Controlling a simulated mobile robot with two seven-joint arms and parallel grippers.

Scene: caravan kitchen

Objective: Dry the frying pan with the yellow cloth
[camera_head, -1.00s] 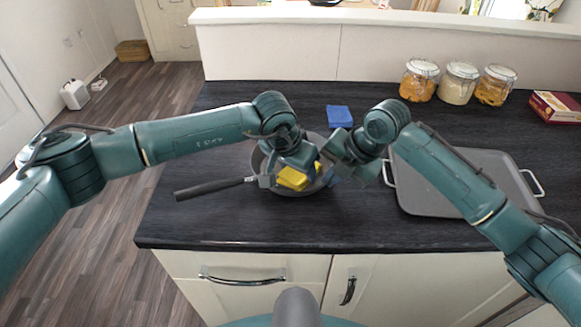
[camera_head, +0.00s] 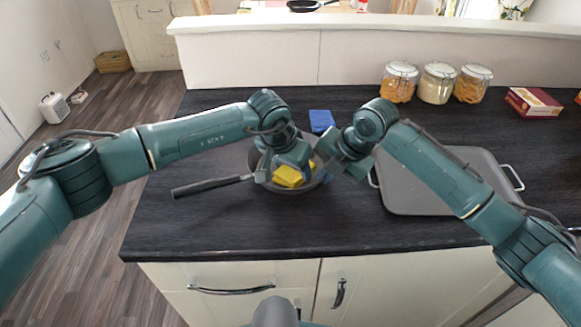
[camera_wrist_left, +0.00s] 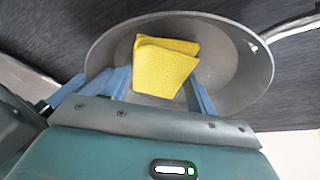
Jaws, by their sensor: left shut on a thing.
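The dark frying pan (camera_head: 262,178) is at the middle of the counter, its handle (camera_head: 212,186) pointing left. The folded yellow cloth (camera_head: 289,175) is inside it. My left gripper (camera_head: 284,176) is over the pan. In the left wrist view, the cloth (camera_wrist_left: 165,68) lies between its blue fingers (camera_wrist_left: 160,92), inside the pan (camera_wrist_left: 243,82); the fingers are shut on it. My right gripper (camera_head: 328,170) is at the pan's right rim. Its fingertips are mostly hidden, so I cannot tell whether it grips the rim.
A blue sponge or cloth (camera_head: 321,120) lies just behind the pan. A grey tray (camera_head: 425,202) with handles is to the right, partly under my right arm. Glass jars (camera_head: 438,84) and a red box (camera_head: 534,102) stand at the back right. The counter's front left is clear.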

